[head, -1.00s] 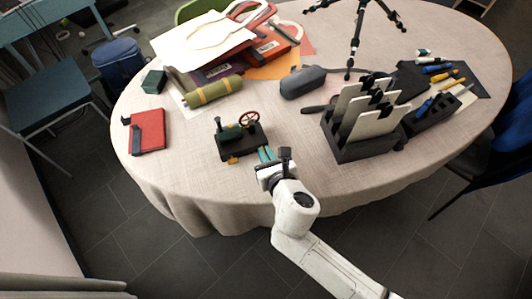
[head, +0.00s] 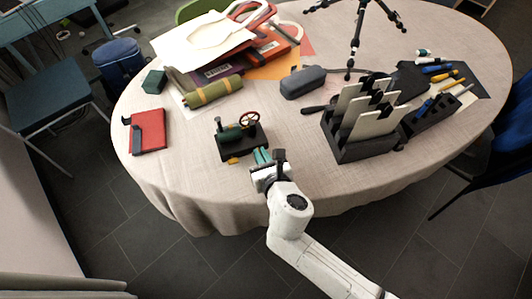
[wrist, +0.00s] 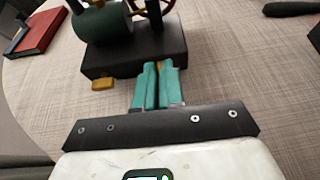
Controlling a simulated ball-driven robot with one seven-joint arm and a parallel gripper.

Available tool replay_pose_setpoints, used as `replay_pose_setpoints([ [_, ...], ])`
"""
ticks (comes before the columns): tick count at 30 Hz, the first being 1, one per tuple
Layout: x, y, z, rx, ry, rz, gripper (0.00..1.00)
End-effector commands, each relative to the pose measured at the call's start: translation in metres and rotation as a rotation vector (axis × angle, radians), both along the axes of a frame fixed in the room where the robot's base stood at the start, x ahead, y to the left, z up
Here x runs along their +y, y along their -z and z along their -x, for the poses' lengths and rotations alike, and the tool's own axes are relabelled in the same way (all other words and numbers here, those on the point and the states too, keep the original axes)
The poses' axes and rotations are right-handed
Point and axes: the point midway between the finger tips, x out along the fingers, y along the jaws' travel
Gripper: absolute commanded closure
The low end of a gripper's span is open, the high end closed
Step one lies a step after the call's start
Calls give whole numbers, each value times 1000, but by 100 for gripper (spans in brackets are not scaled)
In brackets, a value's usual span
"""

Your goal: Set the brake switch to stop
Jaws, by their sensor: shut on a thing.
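A small model engine with a green cylinder (head: 230,133) and a red spoked wheel (head: 249,119) stands on a black base (head: 229,153) near the table's front edge. The base also shows in the wrist view (wrist: 140,50). A yellow tab (wrist: 103,84) sticks out at the base's front left. My gripper's teal fingers (head: 261,156) are at the base's front right edge, nearly together in the wrist view (wrist: 158,68). A thin yellow-orange piece (wrist: 159,64) shows between the fingertips; it appears to be the brake switch. The fingers hide most of it, so its setting cannot be told.
A red book (head: 147,131) lies to the left on the round table (head: 185,165). A green roll (head: 213,92) and a grey case (head: 303,82) lie behind the engine. A black rack with white plates (head: 350,150) stands to the right. The tabletop around the engine is fairly clear.

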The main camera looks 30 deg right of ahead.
Motion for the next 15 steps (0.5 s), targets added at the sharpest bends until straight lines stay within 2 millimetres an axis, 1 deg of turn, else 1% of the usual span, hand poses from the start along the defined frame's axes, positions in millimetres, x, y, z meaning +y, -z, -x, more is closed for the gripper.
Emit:
replay_pose_setpoints([
  [1, 9, -1, -2, 1, -3, 0, 100],
  [3, 16, -1, -3, 0, -2, 0, 100],
  [11, 18, 0, -3, -1, -3, 0, 100],
  [12, 18, 0, -3, -1, -3, 0, 88],
  [15, 18, 0, -3, -1, -3, 0, 79],
])
